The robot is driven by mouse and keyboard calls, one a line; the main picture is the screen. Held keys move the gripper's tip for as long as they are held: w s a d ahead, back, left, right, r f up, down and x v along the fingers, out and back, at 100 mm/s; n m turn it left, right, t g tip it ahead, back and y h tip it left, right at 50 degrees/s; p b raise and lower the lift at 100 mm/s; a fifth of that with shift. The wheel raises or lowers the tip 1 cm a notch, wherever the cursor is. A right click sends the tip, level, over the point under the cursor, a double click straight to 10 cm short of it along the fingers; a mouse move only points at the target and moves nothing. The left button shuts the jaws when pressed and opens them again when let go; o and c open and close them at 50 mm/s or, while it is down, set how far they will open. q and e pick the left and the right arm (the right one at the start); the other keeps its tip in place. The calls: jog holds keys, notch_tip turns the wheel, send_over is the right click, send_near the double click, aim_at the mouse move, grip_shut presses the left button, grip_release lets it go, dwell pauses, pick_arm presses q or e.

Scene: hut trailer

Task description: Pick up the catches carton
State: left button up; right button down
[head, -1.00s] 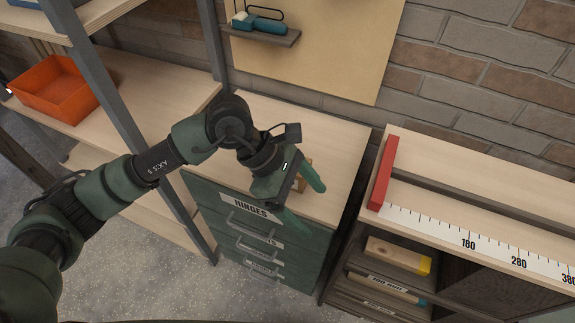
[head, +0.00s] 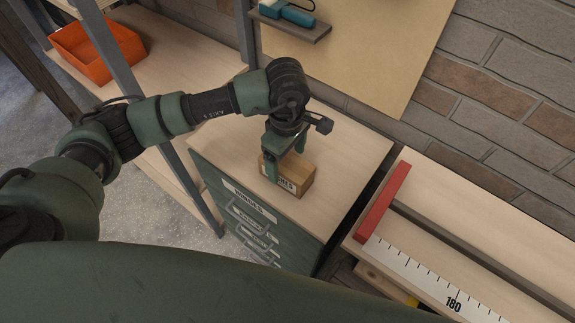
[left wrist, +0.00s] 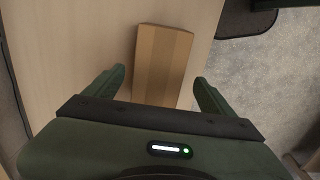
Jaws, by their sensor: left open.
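The catches carton (head: 296,182) is a small brown box with a white label, partly readable, on its front. It stands on the wooden top of the green drawer cabinet (head: 345,165). My left gripper (head: 284,168) is above and at the carton, hiding part of it in the head view. In the left wrist view the carton (left wrist: 162,62) lies between and ahead of the two open fingers (left wrist: 158,88), with a gap on each side. My right gripper is not in view.
A red stop (head: 383,203) and a white ruler (head: 440,292) are on the bench to the right. An orange bin (head: 97,48) sits on the shelf at left, and a grey shelf post (head: 110,75) stands beside my left arm. The cabinet top around the carton is clear.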

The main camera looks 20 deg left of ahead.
aim_at(287, 162)
pick_arm(q)
notch_tip(287, 162, down, 4)
jog(key=shift+w+r+p, duration=0.15)
jog(key=shift+r+p, duration=0.1)
jog(key=shift+p, duration=0.4)
jog(key=shift+a+f, duration=0.1)
jog(key=shift+f, duration=0.1)
grip_shut()
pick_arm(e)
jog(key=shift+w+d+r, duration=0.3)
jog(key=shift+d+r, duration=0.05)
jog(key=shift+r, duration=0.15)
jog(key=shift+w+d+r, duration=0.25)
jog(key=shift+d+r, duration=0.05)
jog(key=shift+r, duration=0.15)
pick_arm(q)
jog(key=shift+w+r, duration=0.1)
jog(key=shift+r, duration=0.05)
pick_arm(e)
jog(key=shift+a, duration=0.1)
